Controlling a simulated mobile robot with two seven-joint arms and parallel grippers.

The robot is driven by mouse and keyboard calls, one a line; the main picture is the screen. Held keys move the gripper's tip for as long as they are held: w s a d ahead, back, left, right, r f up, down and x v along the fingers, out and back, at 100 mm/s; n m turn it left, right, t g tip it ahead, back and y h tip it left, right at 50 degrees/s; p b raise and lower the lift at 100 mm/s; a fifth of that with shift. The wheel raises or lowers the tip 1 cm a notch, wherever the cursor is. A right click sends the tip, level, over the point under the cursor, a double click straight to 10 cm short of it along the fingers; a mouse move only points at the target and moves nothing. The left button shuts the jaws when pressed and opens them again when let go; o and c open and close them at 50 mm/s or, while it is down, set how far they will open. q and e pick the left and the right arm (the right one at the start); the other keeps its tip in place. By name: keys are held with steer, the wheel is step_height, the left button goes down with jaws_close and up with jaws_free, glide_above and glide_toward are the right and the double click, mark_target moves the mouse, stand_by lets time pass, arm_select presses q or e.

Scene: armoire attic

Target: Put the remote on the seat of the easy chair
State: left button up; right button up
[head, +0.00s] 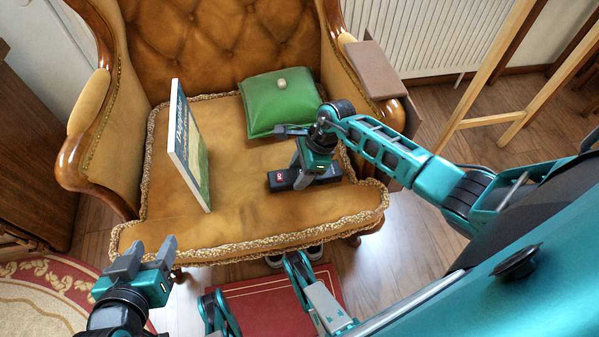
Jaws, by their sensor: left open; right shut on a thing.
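The easy chair (240,222) has a tan seat with braided trim and stands in front of me. A dark, elongated thing with a small red mark, apparently the remote (278,181), lies low over the right half of the seat. My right gripper (303,172) is shut on it from above and hides part of it. I cannot tell whether the remote touches the seat. My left gripper (154,254) is open and empty, in front of the chair's front left corner.
An upright book (190,150) stands on the left of the seat. A green pouch-like thing (278,103) lies at the back right. A brown flat thing (374,70) rests on the right armrest. A wooden frame (490,95) stands at right. The seat's front middle is clear.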

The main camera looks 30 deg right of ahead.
steer(key=o, duration=1.1)
